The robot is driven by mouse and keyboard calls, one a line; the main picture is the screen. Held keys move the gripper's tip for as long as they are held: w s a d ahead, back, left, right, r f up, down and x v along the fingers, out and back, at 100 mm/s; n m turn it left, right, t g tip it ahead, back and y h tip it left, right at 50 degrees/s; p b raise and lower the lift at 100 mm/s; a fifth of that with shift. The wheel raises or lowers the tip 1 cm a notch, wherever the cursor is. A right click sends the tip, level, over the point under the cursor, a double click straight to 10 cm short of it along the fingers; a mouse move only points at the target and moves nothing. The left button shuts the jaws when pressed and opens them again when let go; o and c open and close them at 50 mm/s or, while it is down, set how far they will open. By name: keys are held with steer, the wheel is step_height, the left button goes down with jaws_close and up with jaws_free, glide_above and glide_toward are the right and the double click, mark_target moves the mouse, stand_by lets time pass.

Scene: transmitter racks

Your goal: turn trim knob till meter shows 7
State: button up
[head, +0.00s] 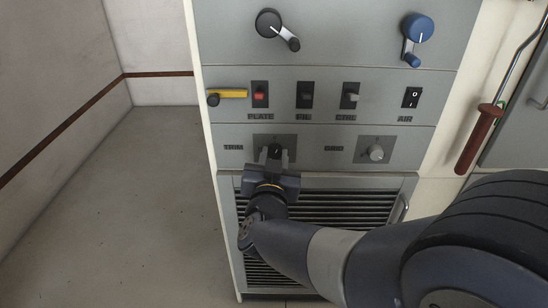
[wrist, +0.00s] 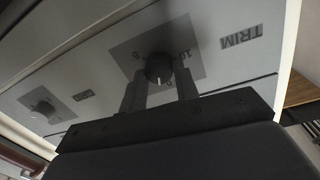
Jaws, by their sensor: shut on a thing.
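The trim knob (head: 276,150) is a small dark knob on a dark square plate, right of the TRIM label (head: 233,147), low on the grey rack. My gripper (head: 274,155) reaches it from below and is shut on it. In the wrist view the black trim knob (wrist: 158,67) sits between the two fingers of my gripper (wrist: 160,80). Its pale pointer mark faces down in that picture, toward my gripper's body. Scale figures, including a 10, show around it. No meter shows in either view.
Right of the trim knob is a similar pale knob (head: 376,153). Above are several switches, a yellow lever (head: 232,93), a black crank (head: 270,23) and a blue crank (head: 419,28). A louvred panel (head: 338,209) lies below. A red-handled bar (head: 478,138) hangs at right. Floor at left is clear.

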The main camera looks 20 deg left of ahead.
steer(key=shift+m, duration=0.3)
steer(key=shift+c, duration=0.2)
steer(key=shift+d+m+g+b, duration=0.1)
steer(key=shift+m+g+b, duration=0.2)
steer(key=shift+m+b, duration=1.6)
steer(key=shift+m+p, duration=0.6)
steer(key=shift+m, duration=0.2)
steer(key=o, duration=1)
steer(key=shift+c, duration=0.2)
steer(key=s+d+p, duration=0.2)
steer(key=s, duration=0.8)
steer(key=shift+s+r, duration=0.15)
steer(key=shift+s, duration=0.15)
